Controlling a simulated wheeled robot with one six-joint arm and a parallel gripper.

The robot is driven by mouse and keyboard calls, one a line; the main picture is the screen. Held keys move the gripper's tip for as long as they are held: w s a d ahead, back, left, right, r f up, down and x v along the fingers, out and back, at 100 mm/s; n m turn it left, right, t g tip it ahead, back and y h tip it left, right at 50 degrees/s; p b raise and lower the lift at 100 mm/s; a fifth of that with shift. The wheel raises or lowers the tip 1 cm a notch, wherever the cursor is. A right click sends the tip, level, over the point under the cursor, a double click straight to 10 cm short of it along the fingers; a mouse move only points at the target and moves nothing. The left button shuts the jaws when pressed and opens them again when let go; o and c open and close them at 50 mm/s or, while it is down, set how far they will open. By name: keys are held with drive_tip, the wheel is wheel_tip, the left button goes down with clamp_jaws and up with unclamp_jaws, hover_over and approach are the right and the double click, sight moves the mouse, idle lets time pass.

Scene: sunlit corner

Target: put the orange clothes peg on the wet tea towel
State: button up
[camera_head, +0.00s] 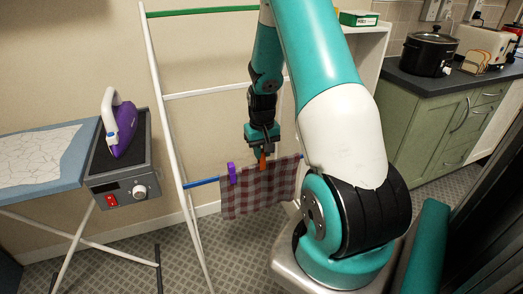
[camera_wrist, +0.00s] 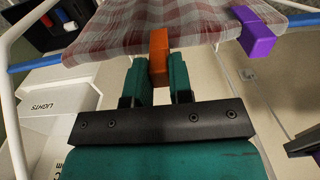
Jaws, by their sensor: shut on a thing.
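The orange clothes peg (camera_wrist: 158,42) is between the two teal fingers of my gripper (camera_wrist: 159,68), which is shut on it. The peg also shows in the head view (camera_head: 262,161), below my gripper (camera_head: 262,150). The red-and-white checked tea towel (camera_head: 258,189) hangs over a blue rail (camera_head: 203,182) of a white airer. In the wrist view the peg's far end overlaps the folded top edge of the towel (camera_wrist: 120,28). I cannot tell whether its jaws straddle the cloth. Part of the towel is hidden behind my arm.
A purple peg (camera_head: 232,172) sits on the towel's top edge, left of my gripper. The airer's white frame (camera_head: 168,130) surrounds the rail. An iron (camera_head: 119,125) stands at left on a grey unit beside an ironing board (camera_head: 40,158). A green cabinet (camera_head: 425,125) is at right.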

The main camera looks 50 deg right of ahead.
drive_tip(key=shift+f+b, duration=0.65)
drive_tip(key=shift+f, duration=0.4)
drive_tip(key=o, duration=0.8)
wheel_tip(320, 180, up, 7)
drive_tip(key=p, duration=0.6)
drive_tip(key=shift+r, duration=0.15)
